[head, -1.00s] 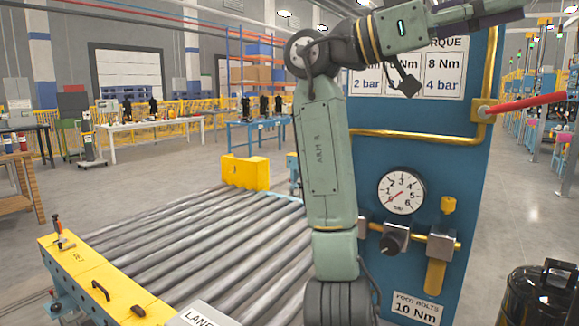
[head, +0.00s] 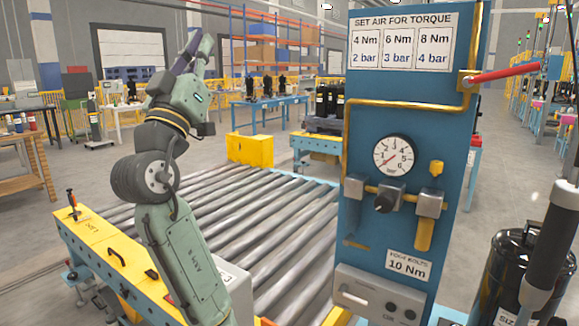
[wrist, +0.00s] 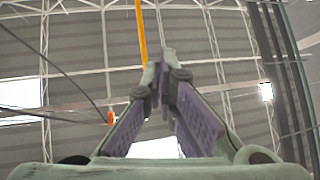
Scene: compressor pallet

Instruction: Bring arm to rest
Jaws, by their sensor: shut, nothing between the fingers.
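My green arm (head: 172,220) stands at the left of the head view, folded at a dark elbow joint. Its forearm rises above the roller conveyor (head: 270,215). My gripper (head: 206,45) is at the top of the arm, pointing upward, clear of everything around it. In the wrist view, my gripper (wrist: 163,72) has its two purple-padded fingers drawn together at the tips, shut and empty, with the hall roof behind them.
A blue panel (head: 460,90) with a pressure gauge (head: 393,156), valves and a red lever (head: 508,72) stands right of the arm. A yellow block (head: 250,149) sits at the conveyor's far end. A black tank (head: 508,265) is at the right. Open floor lies beyond the conveyor.

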